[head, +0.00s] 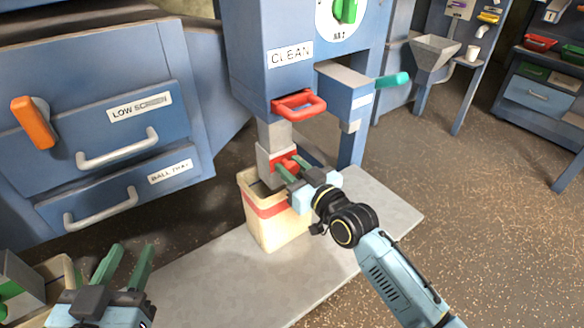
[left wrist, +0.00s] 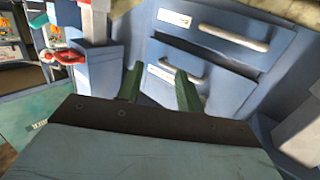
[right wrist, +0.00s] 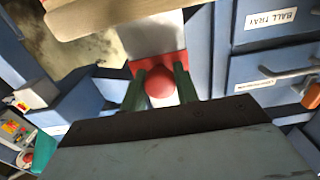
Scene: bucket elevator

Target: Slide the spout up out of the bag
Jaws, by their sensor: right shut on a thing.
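The spout (head: 273,138) is a grey square tube coming down from the machine marked CLEAN, with a lighter sleeve and a red part (head: 283,164) at its lower end. The cream bag (head: 279,228) with a red band stands upright below it, and the spout's lower end sits at or inside its mouth. My right gripper (head: 287,171) is shut on the red grip. The right wrist view shows a round red knob (right wrist: 160,82) between its fingers. My left gripper (head: 124,264) is open and empty at the lower left, away from the bag.
The bag stands on a pale grey slab (head: 375,215). A red handle (head: 299,105) juts out above the spout, and a teal lever (head: 392,79) is to its right. Blue drawers (head: 110,140) stand on the left. The floor to the right is clear.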

